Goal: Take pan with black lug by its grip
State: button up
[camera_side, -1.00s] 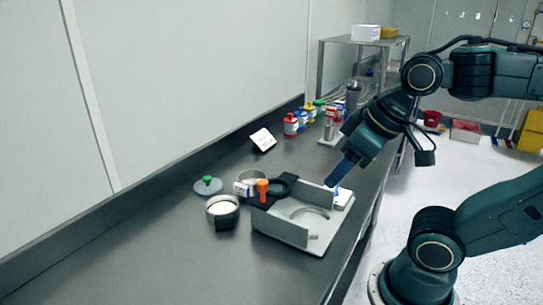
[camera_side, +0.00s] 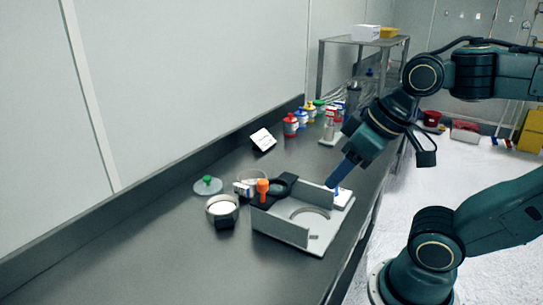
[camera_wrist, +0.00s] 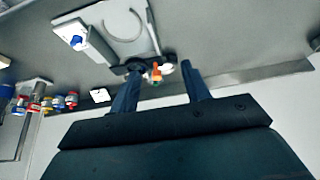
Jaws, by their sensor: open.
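A small round pan (camera_side: 222,207) with a pale inside stands on the bench, left of the sifter in the side view. A dark lug (camera_side: 226,221) shows at its near side. My gripper (camera_side: 332,184) is above the right back part of the sifter, well to the right of the pan and apart from it. In the side view its fingers overlap each other. In the wrist view my gripper (camera_wrist: 161,70) is open, with a gap between the fingers and nothing held. A small white patch beside the orange knob there may be the pan; I cannot tell.
The grey sifter frame (camera_side: 281,228) has upright walls, a black block (camera_side: 280,187) and an orange knob (camera_side: 262,186). A green-knobbed lid (camera_side: 208,185) lies left. Several bottles (camera_side: 291,124) and a white card (camera_side: 263,139) stand behind. The bench's left front is clear.

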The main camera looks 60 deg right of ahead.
jog(key=m+g, duration=0.6)
jog(key=m, duration=1.8)
send_over(223, 216)
notch_tip(223, 216, down, 8)
jog(key=shift+f+m, duration=0.15)
jog(key=shift+m, duration=0.15)
jog(key=shift+f, duration=0.1)
jog(key=shift+f, duration=4.2)
